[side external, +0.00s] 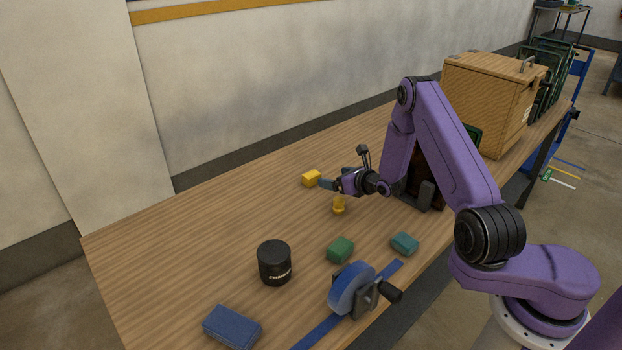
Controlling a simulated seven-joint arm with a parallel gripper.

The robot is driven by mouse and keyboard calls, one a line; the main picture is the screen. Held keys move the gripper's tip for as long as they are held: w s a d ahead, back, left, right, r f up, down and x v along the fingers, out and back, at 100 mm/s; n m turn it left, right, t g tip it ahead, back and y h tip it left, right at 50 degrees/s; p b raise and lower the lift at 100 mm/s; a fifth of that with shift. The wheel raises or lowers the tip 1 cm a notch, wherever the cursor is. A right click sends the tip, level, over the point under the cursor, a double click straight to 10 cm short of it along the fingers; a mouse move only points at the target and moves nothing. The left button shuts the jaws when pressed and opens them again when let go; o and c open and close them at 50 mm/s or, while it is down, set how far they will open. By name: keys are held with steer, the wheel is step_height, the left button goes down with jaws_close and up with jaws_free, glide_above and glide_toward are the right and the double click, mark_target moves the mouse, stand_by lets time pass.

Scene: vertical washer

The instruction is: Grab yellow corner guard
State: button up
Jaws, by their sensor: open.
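A small yellow block-like piece (311,178), which looks like the corner guard, lies on the wooden table near its middle. A second yellow piece (339,205), upright and rounder, stands nearer the front, just below my gripper in the picture. My gripper (328,184) is open and reaches left, low over the table. Its fingertips are just right of the block-like piece; I cannot tell whether they touch it. Nothing is seen between the fingers, though they are small in this view.
A black canister (274,262), green block (340,249), teal block (404,243), blue block (232,327) and blue tape dispenser (352,289) stand toward the front. A wooden crate (490,100) is at the back right. The table's left part is clear.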

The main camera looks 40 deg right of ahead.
mark_target(311, 174)
steer(key=shift+a+x, duration=0.2)
steer(key=shift+x, duration=6.55)
steer(key=shift+c, duration=0.3)
steer(key=shift+r, duration=0.1)
steer(key=c, duration=1)
